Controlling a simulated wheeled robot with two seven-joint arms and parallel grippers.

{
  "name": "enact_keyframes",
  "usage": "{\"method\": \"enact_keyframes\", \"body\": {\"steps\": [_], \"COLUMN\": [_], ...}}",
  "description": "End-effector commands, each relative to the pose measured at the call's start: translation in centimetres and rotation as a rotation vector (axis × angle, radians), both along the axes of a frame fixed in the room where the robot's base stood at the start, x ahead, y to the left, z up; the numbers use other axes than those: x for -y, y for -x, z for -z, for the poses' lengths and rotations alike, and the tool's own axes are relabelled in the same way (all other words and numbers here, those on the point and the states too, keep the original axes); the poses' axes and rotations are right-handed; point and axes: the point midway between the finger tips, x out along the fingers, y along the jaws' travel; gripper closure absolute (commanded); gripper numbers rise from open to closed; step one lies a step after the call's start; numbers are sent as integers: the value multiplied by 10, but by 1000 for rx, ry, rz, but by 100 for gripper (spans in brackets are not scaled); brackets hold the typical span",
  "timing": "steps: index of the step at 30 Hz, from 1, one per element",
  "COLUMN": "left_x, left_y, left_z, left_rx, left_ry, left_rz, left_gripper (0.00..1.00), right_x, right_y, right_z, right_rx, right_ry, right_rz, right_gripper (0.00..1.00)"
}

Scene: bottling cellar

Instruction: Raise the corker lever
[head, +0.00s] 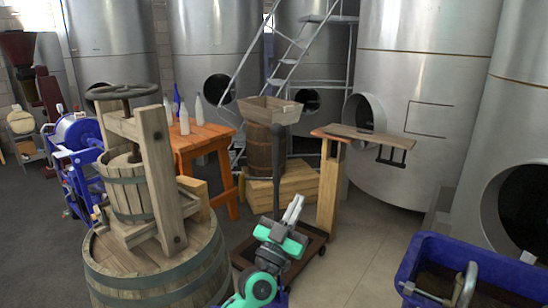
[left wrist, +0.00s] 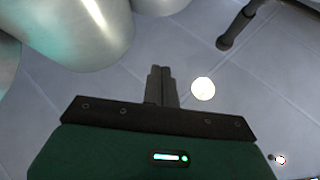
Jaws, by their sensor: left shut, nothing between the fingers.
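A dark upright bar (head: 277,165), which looks like the corker lever, stands in mid-scene with a thicker part at its top. A dark rod with a thick end (left wrist: 232,32), probably the same bar, shows at the upper right of the left wrist view. My left gripper (head: 296,203) is just right of the bar's lower part in the head view. Its fingers (left wrist: 160,70) are together with nothing between them, and the rod is apart from them in the left wrist view. Where the bar joins its machine is unclear. My right gripper is not in view.
A barrel with a wooden press (head: 153,180) stands at left, and an orange table with bottles (head: 203,138) behind it. A wooden post (head: 328,185) rises right of my gripper. A blue bin (head: 475,258) is at lower right. Steel tanks line the back. Floor right of the post is clear.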

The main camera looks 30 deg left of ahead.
Motion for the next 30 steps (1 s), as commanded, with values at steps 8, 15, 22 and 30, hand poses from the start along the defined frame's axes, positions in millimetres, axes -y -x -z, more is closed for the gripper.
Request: {"method": "enact_keyframes", "body": {"steps": [8,15,22,30], "left_x": [-72,-86,-100,-116], "left_y": [-4,-11,-37,-73], "left_z": [-54,-71,-108,-128], "left_rx": [214,236,236,231], "left_ry": [163,186,184,182], "left_rz": [-252,-289,-287,-286], "left_gripper": [100,100,100,100], "right_x": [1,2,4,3], "right_y": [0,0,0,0], "right_z": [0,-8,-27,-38], "right_rx": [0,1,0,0], "right_ry": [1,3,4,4], "right_rz": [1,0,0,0], "right_gripper": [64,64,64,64]}}
